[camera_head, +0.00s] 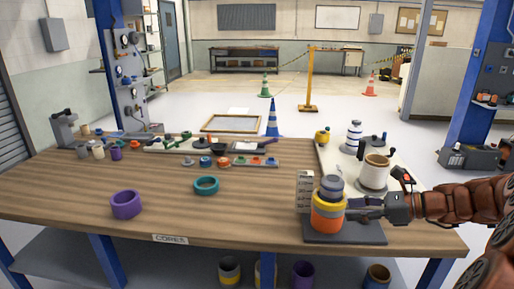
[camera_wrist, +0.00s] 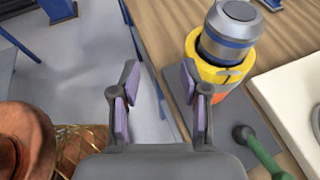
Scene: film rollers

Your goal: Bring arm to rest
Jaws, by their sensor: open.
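My gripper (camera_head: 362,205) is at the right end of the wooden workbench (camera_head: 260,220), just right of a stacked roller (camera_head: 328,218) with an orange body, yellow band and grey-blue top. In the wrist view my gripper (camera_wrist: 160,75) has its two purple-padded fingers apart with nothing between them. Floor and the bench's edge show between and beyond the fingers. The stacked roller (camera_wrist: 226,60) stands upright on a dark grey plate (camera_wrist: 252,110), to the right of the fingers and apart from them. My brown arm reaches in from the right.
A purple ring (camera_head: 126,205) and a teal ring (camera_head: 206,186) lie on the bench. A white mug-like cylinder (camera_head: 374,172) and a striped roller (camera_head: 354,137) stand on a pale board at the right. A green-handled tool (camera_wrist: 262,152) lies close to the plate. The bench's middle is mostly clear.

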